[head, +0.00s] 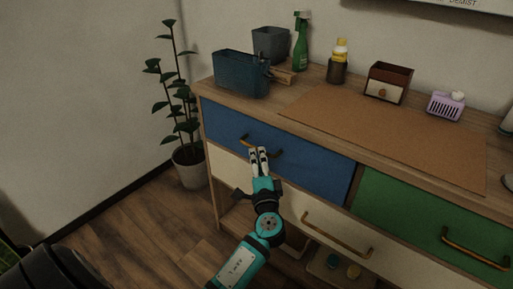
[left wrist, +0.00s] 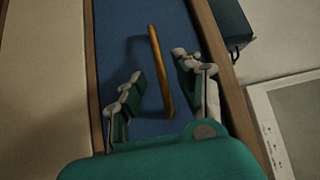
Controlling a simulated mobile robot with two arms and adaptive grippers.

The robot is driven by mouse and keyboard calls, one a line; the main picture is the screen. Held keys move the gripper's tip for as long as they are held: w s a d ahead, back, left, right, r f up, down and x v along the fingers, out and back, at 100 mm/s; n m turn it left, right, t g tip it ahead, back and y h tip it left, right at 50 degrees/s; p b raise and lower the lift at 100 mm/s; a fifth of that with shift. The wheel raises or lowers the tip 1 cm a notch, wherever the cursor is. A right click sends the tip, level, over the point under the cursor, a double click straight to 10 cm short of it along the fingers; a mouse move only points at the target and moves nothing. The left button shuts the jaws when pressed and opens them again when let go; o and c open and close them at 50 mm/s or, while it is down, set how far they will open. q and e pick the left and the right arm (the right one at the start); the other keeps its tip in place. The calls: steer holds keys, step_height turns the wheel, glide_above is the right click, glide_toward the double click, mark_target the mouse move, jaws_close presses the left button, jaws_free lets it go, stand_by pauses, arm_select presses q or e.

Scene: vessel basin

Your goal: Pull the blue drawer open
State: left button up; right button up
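The blue drawer (head: 318,170) is in the upper left of a wooden cabinet, its front flush and closed. It also shows in the left wrist view (left wrist: 115,42). Its brass bar handle (head: 246,138) runs across the front; in the left wrist view the handle (left wrist: 157,62) stands nearly upright. My left gripper (head: 258,152) is in front of the handle and hides its middle part. In the left wrist view its fingers (left wrist: 160,80) are apart, with the handle between them; no finger visibly presses on it. My right gripper is not in view.
A green drawer (head: 410,212) is to the right, and a cream drawer (head: 318,206) is below. The cabinet top holds a blue bin (head: 240,75), a green spray bottle (head: 301,45) and a small drawer box (head: 387,83). A potted plant (head: 188,165) stands left of the cabinet.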

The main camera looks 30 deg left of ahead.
mark_target(257, 149)
arm_select(q)
steer(key=x, duration=0.5)
steer(key=shift+f, duration=0.1)
jaws_close()
stand_by(0.3)
